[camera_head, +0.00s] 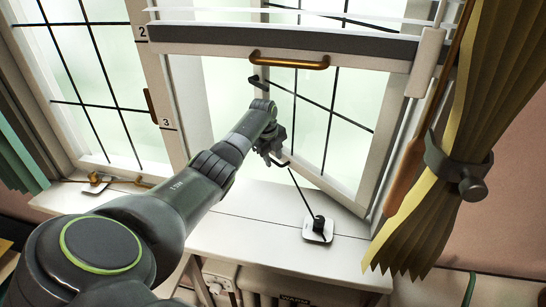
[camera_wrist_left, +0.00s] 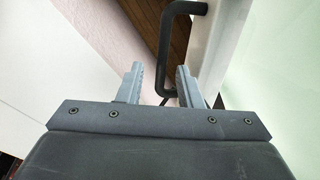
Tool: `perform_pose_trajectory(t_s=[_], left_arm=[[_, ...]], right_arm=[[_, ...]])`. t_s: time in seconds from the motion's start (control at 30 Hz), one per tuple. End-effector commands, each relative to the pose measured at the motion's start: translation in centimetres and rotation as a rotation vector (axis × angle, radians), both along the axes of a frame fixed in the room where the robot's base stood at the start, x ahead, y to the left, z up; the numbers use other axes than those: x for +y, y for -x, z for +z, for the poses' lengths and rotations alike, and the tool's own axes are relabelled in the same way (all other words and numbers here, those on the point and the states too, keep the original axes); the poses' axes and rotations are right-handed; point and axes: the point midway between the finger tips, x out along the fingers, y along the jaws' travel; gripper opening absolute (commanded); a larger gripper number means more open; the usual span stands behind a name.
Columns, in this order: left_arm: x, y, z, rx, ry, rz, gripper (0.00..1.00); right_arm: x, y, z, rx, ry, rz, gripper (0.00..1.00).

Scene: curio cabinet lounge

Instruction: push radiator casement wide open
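The radiator casement (camera_head: 332,188), a white frame with black glazing bars, stands ajar in the middle right of the head view. A gap shows between its left edge and the post. A dark bar handle (camera_wrist_left: 166,45) sits on a white frame edge in the wrist view. My left gripper (camera_head: 274,150) is at the casement's near lower corner. In the wrist view my left gripper (camera_wrist_left: 160,86) has its fingers apart, with the handle's lower end at or just beyond the tips. I cannot tell whether they touch. My right gripper is out of view.
A black stay rod runs down to a white pad (camera_head: 317,229) on the sill (camera_head: 255,230). A blind with a brass bar (camera_head: 289,61) hangs above. A wooden rod (camera_head: 405,178) and a tied yellow curtain (camera_head: 465,130) are at right. A brass-handled window (camera_head: 95,80) is at left.

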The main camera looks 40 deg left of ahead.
Motion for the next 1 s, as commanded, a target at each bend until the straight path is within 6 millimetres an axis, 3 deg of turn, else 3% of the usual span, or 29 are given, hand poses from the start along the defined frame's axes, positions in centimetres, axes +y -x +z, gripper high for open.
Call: perform_pose_trajectory(t_s=[0.27,0.47,1.0], left_arm=[[0.1,0.1,0.7,-0.002,-0.001,0.0,0.32],[0.2,0.6,3.2,-0.003,-0.003,0.0,0.32],[0.6,2.9,14.8,-0.004,-0.001,-0.001,0.32]], right_arm=[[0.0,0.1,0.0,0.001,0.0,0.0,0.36],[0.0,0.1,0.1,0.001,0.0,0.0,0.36],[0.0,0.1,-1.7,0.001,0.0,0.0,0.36]])
